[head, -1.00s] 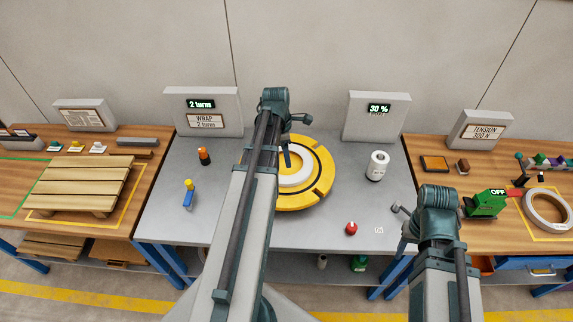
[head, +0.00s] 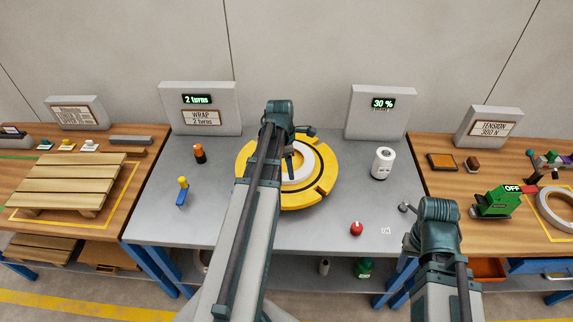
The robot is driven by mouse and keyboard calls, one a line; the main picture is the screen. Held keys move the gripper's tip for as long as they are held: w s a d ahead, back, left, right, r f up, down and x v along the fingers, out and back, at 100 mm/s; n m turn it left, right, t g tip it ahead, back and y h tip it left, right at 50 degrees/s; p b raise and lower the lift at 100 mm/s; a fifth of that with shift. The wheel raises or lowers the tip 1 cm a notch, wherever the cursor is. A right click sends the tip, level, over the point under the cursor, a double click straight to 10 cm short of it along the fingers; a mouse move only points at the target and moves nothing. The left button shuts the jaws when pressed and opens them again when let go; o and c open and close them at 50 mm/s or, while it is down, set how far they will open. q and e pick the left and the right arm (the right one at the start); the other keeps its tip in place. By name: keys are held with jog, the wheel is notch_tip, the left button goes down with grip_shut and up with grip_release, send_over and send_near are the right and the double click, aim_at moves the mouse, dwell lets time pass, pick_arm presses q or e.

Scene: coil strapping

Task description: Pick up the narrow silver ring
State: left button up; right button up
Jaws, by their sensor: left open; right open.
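A pale silver-white ring (head: 305,174) lies flat on the round yellow turntable (head: 323,190) in the middle of the grey table. A second silver ring (head: 548,214), thicker-looking, lies at the right edge on the wooden bench, partly cut off by the frame. I cannot tell by label which is the narrow one. My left gripper (head: 289,158) is at the turntable, over or at the pale ring, and its arm hides the ring's left part. My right gripper (head: 407,238) is low at the grey table's front right corner, mostly hidden by its wrist, apart from both rings.
A white cylinder (head: 382,163), a red knob (head: 356,228), an orange-black bottle (head: 199,153) and a yellow-blue item (head: 182,191) stand on the grey table. A green tensioner (head: 496,202) stands on the right bench beside the ring. A wooden pallet (head: 70,182) is on the left bench.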

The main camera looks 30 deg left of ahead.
pick_arm(q)
jog(key=shift+w+f+b, duration=0.2)
jog(key=shift+f+b, duration=2.35)
jog(key=shift+f, duration=0.1)
jog(key=shift+r, duration=0.1)
grip_shut()
